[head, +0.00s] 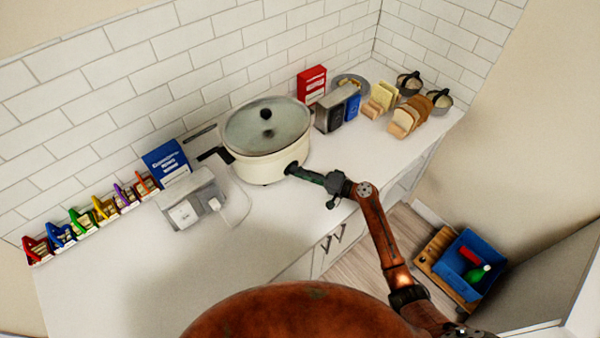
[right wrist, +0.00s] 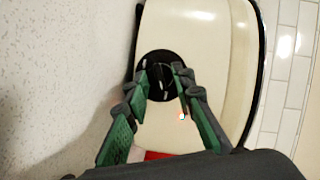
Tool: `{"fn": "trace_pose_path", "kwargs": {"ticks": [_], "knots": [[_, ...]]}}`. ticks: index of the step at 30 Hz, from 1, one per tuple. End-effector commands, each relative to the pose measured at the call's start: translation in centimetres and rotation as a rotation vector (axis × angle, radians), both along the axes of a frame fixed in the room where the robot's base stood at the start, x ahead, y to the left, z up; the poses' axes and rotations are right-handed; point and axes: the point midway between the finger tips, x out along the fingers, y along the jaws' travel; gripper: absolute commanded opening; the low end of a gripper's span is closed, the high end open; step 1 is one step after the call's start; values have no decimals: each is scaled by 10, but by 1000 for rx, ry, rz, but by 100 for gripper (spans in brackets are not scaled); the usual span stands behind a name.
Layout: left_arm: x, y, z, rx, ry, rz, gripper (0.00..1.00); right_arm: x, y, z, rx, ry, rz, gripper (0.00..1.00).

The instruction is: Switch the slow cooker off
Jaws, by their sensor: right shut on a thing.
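The slow cooker (head: 264,141) is a cream pot with a glass lid and black knob on top, standing on the white counter against the tiled wall. Its cream front fills the middle of the right wrist view (right wrist: 203,75). A round black dial (right wrist: 162,73) sits on that front. My right gripper (head: 292,169) reaches the cooker's front from the right. In the right wrist view its green and dark fingers (right wrist: 164,92) are shut on the dial's raised grip. The dial's markings cannot be read. A small bright light (right wrist: 183,116) shows near the dial. My left gripper is not in view.
A white socket box (head: 190,205) with a plug and cord, a blue box (head: 166,161) and several colored clips stand left of the cooker. A toaster (head: 338,108), red box (head: 312,84) and bread slices (head: 405,120) stand right. The front counter (head: 150,270) is clear.

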Motion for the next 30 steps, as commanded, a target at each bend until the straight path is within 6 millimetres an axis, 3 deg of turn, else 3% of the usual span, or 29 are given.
{"fn": "trace_pose_path", "kwargs": {"ticks": [8,20,30], "knots": [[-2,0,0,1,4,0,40,0,-1,-1,-1,0,0,0],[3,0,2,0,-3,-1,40,0,-1,1,-72,-50,0,0],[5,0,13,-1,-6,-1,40,-2,1,5,-291,-210,1,0]]}}
